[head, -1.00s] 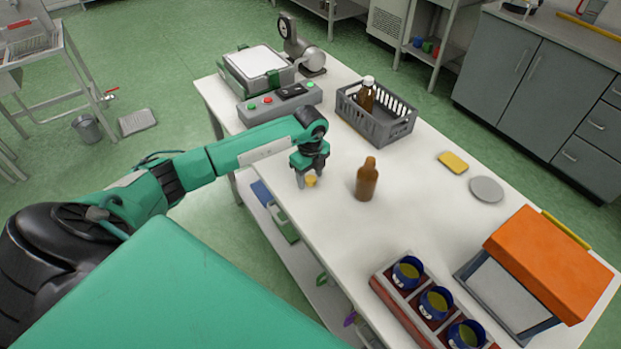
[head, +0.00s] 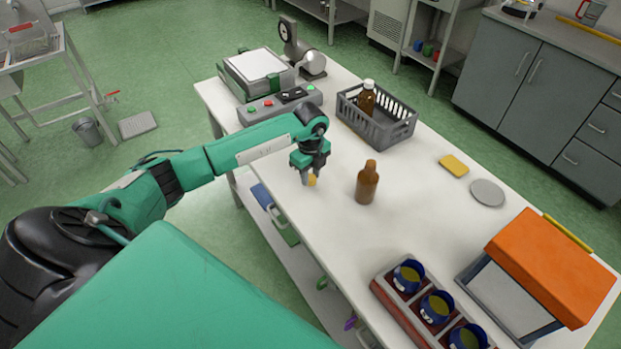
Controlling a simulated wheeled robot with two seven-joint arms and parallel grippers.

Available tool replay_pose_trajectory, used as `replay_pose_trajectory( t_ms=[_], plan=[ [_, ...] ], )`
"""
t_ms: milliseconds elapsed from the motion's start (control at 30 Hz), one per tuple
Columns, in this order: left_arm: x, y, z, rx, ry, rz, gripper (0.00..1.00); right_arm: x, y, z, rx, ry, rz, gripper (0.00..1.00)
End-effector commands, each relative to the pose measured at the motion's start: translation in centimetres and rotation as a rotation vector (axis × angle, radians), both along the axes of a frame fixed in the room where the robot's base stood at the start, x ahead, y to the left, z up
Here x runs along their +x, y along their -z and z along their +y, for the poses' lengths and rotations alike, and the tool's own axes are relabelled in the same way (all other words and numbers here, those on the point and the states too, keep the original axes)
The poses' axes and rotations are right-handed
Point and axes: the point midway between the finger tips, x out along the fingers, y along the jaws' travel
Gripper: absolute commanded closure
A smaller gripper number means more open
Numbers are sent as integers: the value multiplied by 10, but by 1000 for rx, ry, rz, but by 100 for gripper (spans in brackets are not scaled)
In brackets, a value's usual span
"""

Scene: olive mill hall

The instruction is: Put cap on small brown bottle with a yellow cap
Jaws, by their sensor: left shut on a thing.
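A small brown bottle (head: 367,184) stands upright on the white table, with no cap on its neck. My left gripper (head: 309,179) is just left of the bottle, pointing down, low over the table. It is shut on the yellow cap (head: 312,181), which shows partly between and beside the fingers. The cap and the bottle are apart. I cannot tell if the cap touches the table. My right gripper is not in view.
A grey crate (head: 391,129) holding a brown bottle with a white cap (head: 367,96) stands behind. A yellow sponge-like block (head: 454,165) and grey disc (head: 487,193) lie right. A rack (head: 386,290) with blue cups and an orange-lidded box (head: 548,262) stand at front right.

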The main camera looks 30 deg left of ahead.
Motion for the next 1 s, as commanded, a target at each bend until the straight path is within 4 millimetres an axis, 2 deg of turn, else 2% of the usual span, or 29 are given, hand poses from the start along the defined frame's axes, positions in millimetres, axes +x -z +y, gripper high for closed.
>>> replay_pose_trajectory(
  t_ms=[167, 400, 600, 800, 1000],
  plan=[
    [2, -36, 1, 1, 1, -7, 92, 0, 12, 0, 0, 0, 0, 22],
    [2, -108, 0, 1, 0, -8, 92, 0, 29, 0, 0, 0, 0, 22],
    [1, -155, 0, 0, -1, -6, 92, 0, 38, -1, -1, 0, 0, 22],
    [0, -178, 0, 1, 0, -2, 92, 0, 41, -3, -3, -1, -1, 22],
    [0, -184, 0, 0, 0, -1, 92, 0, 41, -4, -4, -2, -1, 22]
  ],
)
